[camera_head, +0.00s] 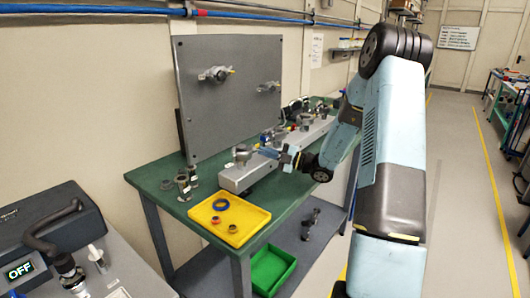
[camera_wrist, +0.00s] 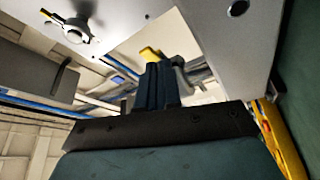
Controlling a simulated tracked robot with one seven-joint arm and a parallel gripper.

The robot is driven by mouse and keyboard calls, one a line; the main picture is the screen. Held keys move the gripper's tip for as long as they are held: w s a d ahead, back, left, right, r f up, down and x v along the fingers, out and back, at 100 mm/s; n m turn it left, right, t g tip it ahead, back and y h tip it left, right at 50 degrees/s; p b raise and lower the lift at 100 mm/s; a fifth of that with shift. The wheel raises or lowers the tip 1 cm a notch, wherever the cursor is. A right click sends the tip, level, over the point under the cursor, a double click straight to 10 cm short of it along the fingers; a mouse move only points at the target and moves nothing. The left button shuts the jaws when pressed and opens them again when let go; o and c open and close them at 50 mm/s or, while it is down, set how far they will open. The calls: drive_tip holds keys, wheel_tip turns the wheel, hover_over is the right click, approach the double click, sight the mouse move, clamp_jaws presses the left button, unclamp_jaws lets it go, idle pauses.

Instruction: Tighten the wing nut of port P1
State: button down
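A long grey manifold block (camera_head: 236,178) with several metal port fittings on top lies on the green bench; a clamp fitting (camera_head: 242,153) stands at its near end. No port label is readable, so I cannot tell which is P1. My gripper (camera_head: 268,152) reaches in from the right, low and beside the block near that end fitting. In the wrist view its dark fingers (camera_wrist: 158,85) point away from the camera, with a yellow piece (camera_wrist: 150,53) at or behind their tips. I cannot tell whether the fingers touch a wing nut, or what lies between them.
A grey upright panel (camera_head: 225,115) with two clamp fittings stands behind. A yellow tray (camera_head: 258,218) with rings sits at the front; loose metal fittings (camera_head: 184,186) stand left of it. A green bin (camera_head: 283,258) is on the lower shelf. The aisle floor (camera_head: 465,190) at right is clear.

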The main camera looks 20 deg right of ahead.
drive_tip(key=shift+s+f+m+t, duration=0.1)
drive_tip(key=shift+f+m+t, duration=0.15)
drive_tip(key=shift+m, duration=0.35)
drive_tip(key=shift+f+m+t, duration=0.15)
drive_tip(key=shift+m+t, duration=0.1)
drive_tip(key=shift+m, duration=0.35)
drive_tip(key=c, duration=1.6)
unclamp_jaws()
drive_tip(key=r+v, duration=0.3)
drive_tip(key=v, duration=1.1)
drive_tip(key=shift+s+d+f, duration=0.3)
drive_tip(key=shift+d+f, duration=0.1)
drive_tip(key=shift+d, duration=0.05)
